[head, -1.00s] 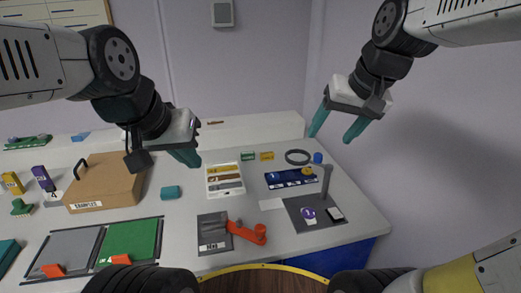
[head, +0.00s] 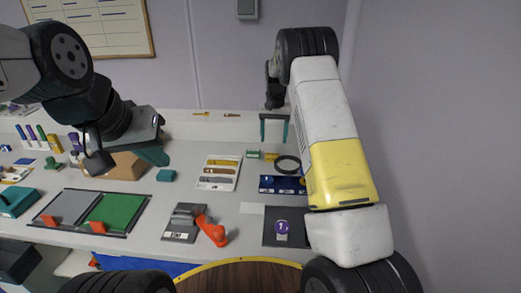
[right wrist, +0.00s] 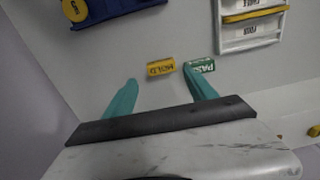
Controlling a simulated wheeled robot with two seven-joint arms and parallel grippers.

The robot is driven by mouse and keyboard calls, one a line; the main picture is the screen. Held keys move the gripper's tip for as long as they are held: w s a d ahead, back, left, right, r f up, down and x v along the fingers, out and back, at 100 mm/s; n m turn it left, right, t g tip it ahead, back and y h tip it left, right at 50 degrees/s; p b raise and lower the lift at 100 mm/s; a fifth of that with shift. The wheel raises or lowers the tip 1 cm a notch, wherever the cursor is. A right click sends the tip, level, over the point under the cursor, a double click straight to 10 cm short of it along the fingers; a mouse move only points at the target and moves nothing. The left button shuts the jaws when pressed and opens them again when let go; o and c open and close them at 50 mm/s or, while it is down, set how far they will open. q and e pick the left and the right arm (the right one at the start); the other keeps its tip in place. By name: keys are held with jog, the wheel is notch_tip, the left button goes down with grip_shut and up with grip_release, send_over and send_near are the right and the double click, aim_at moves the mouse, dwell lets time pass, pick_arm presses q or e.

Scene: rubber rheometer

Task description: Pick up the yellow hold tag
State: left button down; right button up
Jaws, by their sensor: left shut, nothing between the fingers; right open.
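The yellow hold tag (head: 270,156) lies flat on the bench beside a green pass tag (head: 253,154). In the right wrist view the hold tag (right wrist: 160,67) shows its lettering upside down, with the green tag (right wrist: 203,65) close on its right. My right gripper (head: 273,134) is open and empty, its fingers pointing down above the back of the bench near the tags. In the right wrist view the hold tag appears between and beyond the fingertips (right wrist: 161,80). My left gripper (head: 152,156) is shut and empty, up at the left over the bench.
The right wall bounds the bench.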

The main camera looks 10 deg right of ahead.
aim_at(273, 154)
jog(key=shift+w+a+f, duration=0.15)
jog(key=shift+w+f, duration=0.05)
jog(key=shift+f, duration=0.3)
jog(key=shift+w+a+f, duration=0.1)
jog(key=shift+w+f, duration=0.05)
jog(key=shift+f, duration=0.3)
jog(key=f, duration=0.7)
jog(key=shift+d+f, duration=0.15)
jog(key=shift+d, duration=0.05)
jog(key=c, duration=1.1)
jog(key=shift+r, duration=0.2)
